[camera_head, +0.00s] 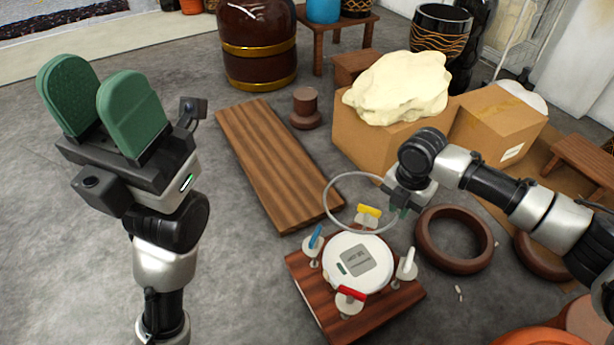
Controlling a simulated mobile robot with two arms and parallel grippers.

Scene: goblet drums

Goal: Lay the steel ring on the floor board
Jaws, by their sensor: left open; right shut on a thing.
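The steel ring (327,197) is a thin grey hoop. My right gripper (397,208) is shut on its right side and holds it above the near end of the floor board and the back of the clamp stand. The floor board (262,160) is a long brown wooden plank lying on the grey floor, left of the ring. Its near right corner shows close to the ring's left edge. My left gripper (100,100) is open and empty, with green finger pads, raised at the left. The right fingertips are partly hidden by the gripper body.
A wooden stand (325,312) with a white disc and coloured clamp handles is below the ring. Brown rings (455,240) lie to its right. A cardboard box (360,140) bears a cream hide. A small brown spool (305,108) stands beside the board. Floor at left is clear.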

